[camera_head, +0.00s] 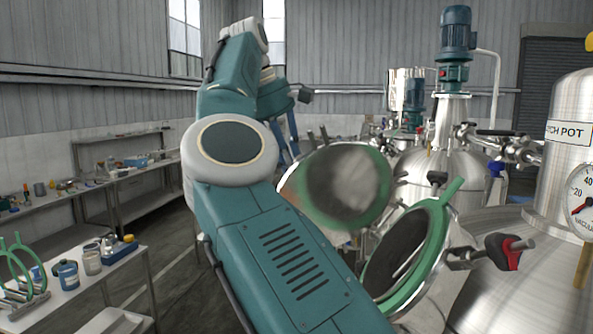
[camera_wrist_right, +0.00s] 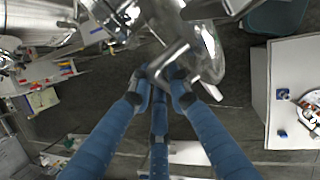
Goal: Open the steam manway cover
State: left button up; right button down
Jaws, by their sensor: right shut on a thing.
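A shiny metal disc, likely the manway cover (camera_wrist_right: 207,52), is beside the handle, tilted. In the head view a round grey disc with a green rim (camera_head: 347,185) stands tilted to the right of my arm. A second green-rimmed round piece (camera_head: 410,250) with a green tab is below and right of it. I cannot tell which one is the steam manway's. My arm hides part of the area. My left gripper is not in view.
Steel tanks (camera_head: 452,165) with blue motors (camera_head: 456,32) stand to the right. A black clamp with a red part (camera_head: 505,252) sticks out near the front tank. A labelled vessel with a gauge (camera_head: 582,195) is at the right edge. Benches (camera_head: 115,275) with small items stand left.

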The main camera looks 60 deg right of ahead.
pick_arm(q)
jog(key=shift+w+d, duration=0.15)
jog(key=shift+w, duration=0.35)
pick_arm(e)
jog(key=shift+w+d+r, duration=0.15)
jog(key=shift+w+d, duration=0.45)
jog(key=shift+d, duration=0.35)
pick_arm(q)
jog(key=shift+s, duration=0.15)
pick_arm(e)
jog(key=c, duration=1.9)
grip_release()
jog(key=shift+d, duration=0.1)
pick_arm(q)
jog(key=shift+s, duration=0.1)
pick_arm(e)
jog(key=shift+s+d, duration=0.1)
jog(key=shift+d, duration=0.05)
